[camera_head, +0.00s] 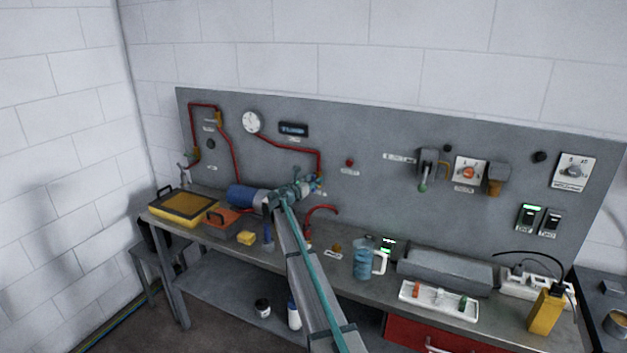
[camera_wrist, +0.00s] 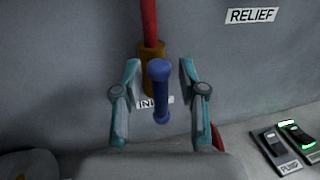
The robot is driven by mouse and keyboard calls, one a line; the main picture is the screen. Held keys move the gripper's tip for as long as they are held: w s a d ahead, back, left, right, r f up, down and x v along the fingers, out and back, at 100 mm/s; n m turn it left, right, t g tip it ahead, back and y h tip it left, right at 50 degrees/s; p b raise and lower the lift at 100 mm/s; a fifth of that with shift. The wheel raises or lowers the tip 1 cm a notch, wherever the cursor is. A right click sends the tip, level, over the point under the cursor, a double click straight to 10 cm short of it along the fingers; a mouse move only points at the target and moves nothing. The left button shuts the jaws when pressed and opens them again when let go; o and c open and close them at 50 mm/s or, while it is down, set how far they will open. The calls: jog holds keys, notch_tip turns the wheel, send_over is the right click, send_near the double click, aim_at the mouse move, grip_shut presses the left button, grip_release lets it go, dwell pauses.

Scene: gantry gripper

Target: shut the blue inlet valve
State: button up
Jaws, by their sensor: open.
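The blue inlet valve handle (camera_wrist: 161,93) stands upright in the middle of the wrist view, in front of a brass valve body (camera_wrist: 152,72) on a red pipe. A partly hidden label (camera_wrist: 148,103) starting "IN" is behind it. My gripper (camera_wrist: 160,75) is open, with one finger on each side of the handle and a visible gap on both sides. Whether the handle lies at fingertip depth I cannot tell. In the head view my gripper (camera_head: 316,184) is at the panel by the lower end of the red pipe (camera_head: 319,160), and mostly hides the valve.
A "RELIEF" label (camera_wrist: 252,15) is at upper right in the wrist view, with pump switches (camera_wrist: 290,145) at lower right. On the bench are a blue cylinder (camera_head: 243,195), a yellow tray (camera_head: 160,213), a jug (camera_head: 364,262) and a white tray (camera_head: 410,296).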

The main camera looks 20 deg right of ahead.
grip_shut()
